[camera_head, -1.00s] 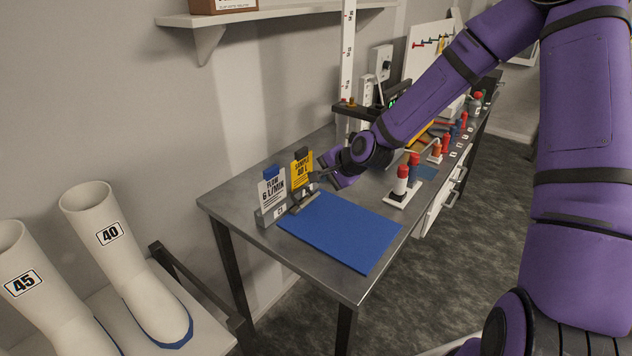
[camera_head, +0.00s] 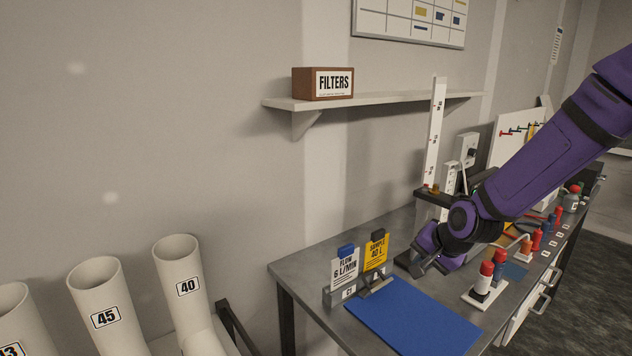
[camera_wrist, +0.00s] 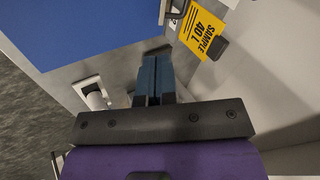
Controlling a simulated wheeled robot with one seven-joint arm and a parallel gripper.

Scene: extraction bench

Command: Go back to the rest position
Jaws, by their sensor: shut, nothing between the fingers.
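My gripper (camera_head: 418,268) is over the metal bench in the head view, to the right of the two cards. Its two dark fingers (camera_wrist: 153,80) are together and empty in the wrist view. The yellow "SAMPLE 40 L" card (camera_head: 376,252) stands upright in a holder, apart from the fingers. It also shows in the wrist view (camera_wrist: 203,30). The white "FLOW 6 L/MIN" card (camera_head: 344,272) with a blue top stands upright to its left.
A blue mat (camera_head: 412,316) lies on the bench front. Red-capped and blue-capped bottles (camera_head: 484,281) stand on a white base to the right. A shelf (camera_head: 380,103) with a FILTERS box (camera_head: 322,83) is above. White numbered boots (camera_head: 102,303) stand at left.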

